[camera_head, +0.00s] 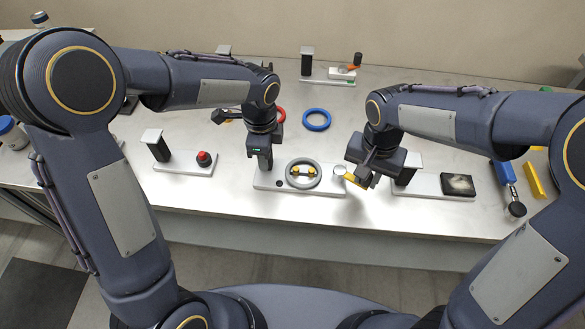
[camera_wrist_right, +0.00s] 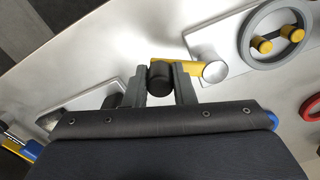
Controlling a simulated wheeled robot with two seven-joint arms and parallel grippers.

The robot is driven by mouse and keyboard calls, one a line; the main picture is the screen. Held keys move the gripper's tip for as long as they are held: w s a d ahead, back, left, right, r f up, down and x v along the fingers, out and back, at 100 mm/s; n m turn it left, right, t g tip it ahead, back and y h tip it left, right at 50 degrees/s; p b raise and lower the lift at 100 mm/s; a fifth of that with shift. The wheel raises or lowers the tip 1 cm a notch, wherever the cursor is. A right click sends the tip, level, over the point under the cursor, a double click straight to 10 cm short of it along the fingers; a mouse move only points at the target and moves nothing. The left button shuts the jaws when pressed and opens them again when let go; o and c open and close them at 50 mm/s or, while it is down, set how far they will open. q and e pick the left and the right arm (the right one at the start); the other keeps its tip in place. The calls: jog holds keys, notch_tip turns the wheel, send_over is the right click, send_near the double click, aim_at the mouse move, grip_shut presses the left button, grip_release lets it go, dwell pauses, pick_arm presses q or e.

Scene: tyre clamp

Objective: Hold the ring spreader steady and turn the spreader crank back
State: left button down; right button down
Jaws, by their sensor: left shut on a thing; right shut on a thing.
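The ring spreader is a pale base plate (camera_head: 325,190) near the table's front edge. On it lies a grey ring (camera_head: 291,183) with two yellow pegs (camera_head: 303,171) inside. The ring also shows in the right wrist view (camera_wrist_right: 246,55). My left gripper (camera_head: 265,167) points down at the plate's left end, shut on a part of the spreader that its fingers hide. The yellow crank (camera_wrist_right: 190,66) runs from a silver hub (camera_wrist_right: 215,72) at the plate's right end. My right gripper (camera_wrist_right: 160,82) is shut on the crank's black knob (camera_wrist_right: 160,78), right of the ring.
A base with a post and red button (camera_head: 204,158) stands left. A base with a black pad (camera_head: 458,184) stands close on the right. A blue ring (camera_head: 316,128) and part of a red ring (camera_head: 282,115) lie behind. A blue tool (camera_head: 506,178) and yellow bar (camera_head: 534,180) lie far right.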

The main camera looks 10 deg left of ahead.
pick_arm(q)
jog(key=shift+s+f, duration=0.15)
jog(key=shift+f, duration=0.1)
pick_arm(e)
jog(key=shift+s+f, duration=0.1)
jog(key=shift+s+a+m, duration=0.2)
jog(key=shift+s+m, duration=0.05)
jog(key=shift+m, duration=0.35)
jog(key=shift+s+a+m, duration=0.25)
jog(key=shift+m, duration=0.35)
pick_arm(q)
jog(key=shift+r, duration=0.1)
pick_arm(e)
jog(key=shift+s+a+m, duration=0.15)
jog(key=shift+a+m, duration=0.05)
jog(key=shift+m, duration=0.3)
